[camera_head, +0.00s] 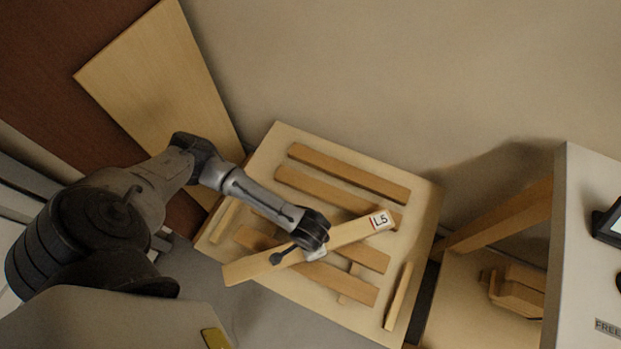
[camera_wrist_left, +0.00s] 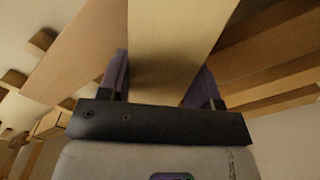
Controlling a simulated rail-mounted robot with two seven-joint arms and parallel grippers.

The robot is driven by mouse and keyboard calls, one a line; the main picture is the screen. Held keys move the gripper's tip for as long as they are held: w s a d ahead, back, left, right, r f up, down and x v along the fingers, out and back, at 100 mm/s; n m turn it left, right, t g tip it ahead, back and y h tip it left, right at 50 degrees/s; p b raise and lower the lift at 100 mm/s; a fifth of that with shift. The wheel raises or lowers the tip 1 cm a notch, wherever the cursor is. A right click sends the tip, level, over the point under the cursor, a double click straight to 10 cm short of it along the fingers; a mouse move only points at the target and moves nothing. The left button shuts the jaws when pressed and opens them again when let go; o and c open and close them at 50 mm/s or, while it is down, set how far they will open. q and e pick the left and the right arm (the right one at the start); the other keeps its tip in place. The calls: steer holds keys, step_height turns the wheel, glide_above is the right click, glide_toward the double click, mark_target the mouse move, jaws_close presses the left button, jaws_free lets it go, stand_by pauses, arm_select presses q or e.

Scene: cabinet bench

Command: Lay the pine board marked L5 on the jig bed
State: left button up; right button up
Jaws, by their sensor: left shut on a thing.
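The pine board marked L5 (camera_head: 350,232) is held in my left gripper (camera_head: 314,252), which is shut across its middle. The L5 label shows near the board's upper right end. The board appears to be above the jig bed (camera_head: 285,140), slanted across the boards lying there; the height of the gap is hard to tell. In the left wrist view the held board (camera_wrist_left: 170,50) runs away between the two fingers (camera_wrist_left: 160,90). My right gripper is not in view.
Several wooden strips, such as the upper one (camera_head: 350,172), lie on the jig bed. A large pale panel (camera_head: 165,80) leans at the upper left. At the right are a wooden box-like bay (camera_head: 480,300) with wood pieces inside and a pale cabinet (camera_head: 590,240).

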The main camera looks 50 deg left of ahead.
arm_select(q)
steer(key=shift+w, duration=0.1)
steer(key=o, duration=1.2)
steer(key=shift+f, duration=0.15)
step_height(320, 180, up, 12)
steer(key=r+p, duration=0.1)
steer(key=p, duration=0.5)
steer(key=d+r+t+h, duration=0.1)
steer(key=d, duration=0.1)
steer(key=s+d+r+t+h, duration=0.1)
steer(key=d, duration=0.2)
steer(key=d+r+h, duration=0.1)
steer(key=d, duration=0.1)
steer(key=shift+s+d+m+t, duration=0.15)
steer(key=shift+s+m+t, duration=0.1)
steer(key=shift+m+t, duration=0.15)
steer(key=shift+o, duration=0.3)
steer(key=s+a+n+y, duration=0.2)
steer(key=s+a, duration=0.4)
steer(key=a, duration=0.4)
steer(key=shift+a+f+t+y, duration=0.3)
steer(key=shift+a+t+y, duration=0.05)
steer(key=shift+t+y, duration=0.05)
